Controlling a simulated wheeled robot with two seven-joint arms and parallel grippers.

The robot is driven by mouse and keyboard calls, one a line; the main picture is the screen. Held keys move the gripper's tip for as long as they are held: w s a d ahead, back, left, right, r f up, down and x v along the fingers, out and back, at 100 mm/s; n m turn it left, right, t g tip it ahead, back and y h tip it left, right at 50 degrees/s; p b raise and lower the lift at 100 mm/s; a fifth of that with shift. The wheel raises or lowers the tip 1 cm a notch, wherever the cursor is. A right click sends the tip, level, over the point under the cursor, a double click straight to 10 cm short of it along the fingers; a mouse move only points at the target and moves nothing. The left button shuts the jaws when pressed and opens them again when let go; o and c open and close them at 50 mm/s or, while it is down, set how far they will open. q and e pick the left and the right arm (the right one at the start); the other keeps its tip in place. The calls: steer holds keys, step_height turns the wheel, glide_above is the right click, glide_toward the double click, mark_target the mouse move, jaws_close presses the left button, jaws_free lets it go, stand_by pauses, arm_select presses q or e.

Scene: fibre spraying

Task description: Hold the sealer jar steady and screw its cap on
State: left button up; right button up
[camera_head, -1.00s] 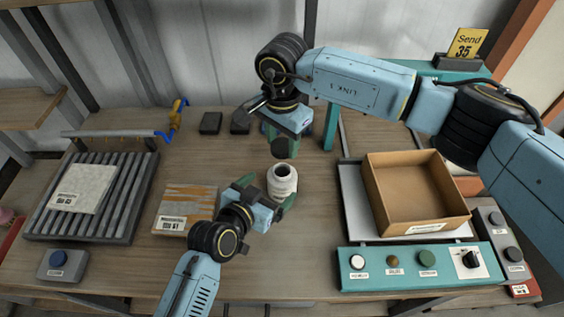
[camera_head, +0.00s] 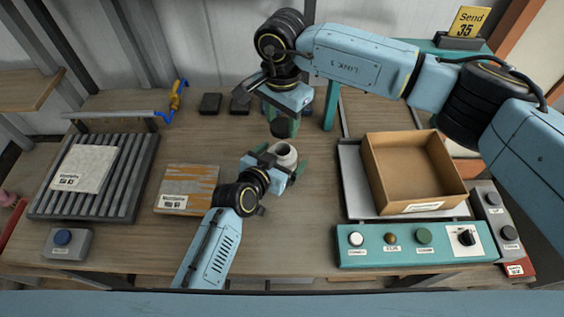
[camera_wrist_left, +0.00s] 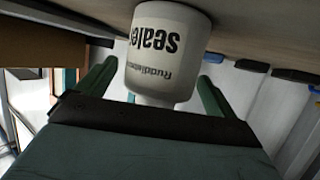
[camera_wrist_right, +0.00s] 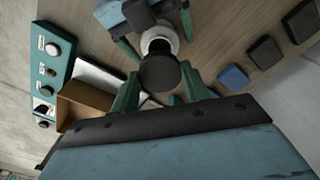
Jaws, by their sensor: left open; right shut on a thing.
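The white sealer jar (camera_head: 285,153) stands upright on the table, its mouth uncovered. Its lettering faces the left wrist camera (camera_wrist_left: 165,50). My left gripper (camera_head: 284,162) is open, with its green fingers on either side of the jar; I cannot tell whether they touch it. My right gripper (camera_head: 284,112) is shut on the dark round cap (camera_head: 283,128), above and slightly behind the jar. In the right wrist view the cap (camera_wrist_right: 159,74) sits between the green fingers and overlaps the jar's edge (camera_wrist_right: 160,40). The cap is apart from the jar.
A cardboard box (camera_head: 411,180) stands on a tray at the right, behind a teal button panel (camera_head: 410,245). A patterned board (camera_head: 187,188) and a slatted rack (camera_head: 130,180) lie at the left. Small dark blocks (camera_head: 210,103) lie at the back.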

arm_select(q)
steer(key=shift+w+d+f, duration=0.2)
steer(key=shift+w+d, duration=0.05)
steer(key=shift+w, duration=0.25)
steer(key=shift+c, duration=0.4)
steer(key=c, duration=1.4)
steer(key=shift+o, duration=0.2)
arm_select(e)
glide_above(282, 149)
steer(key=shift+f, duration=2.5)
steer(key=shift+f, duration=0.85)
steer(key=shift+f, duration=0.55)
arm_select(q)
steer(key=c, duration=0.5)
arm_select(e)
steer(key=m, duration=0.6)
steer(key=shift+m, duration=0.3)
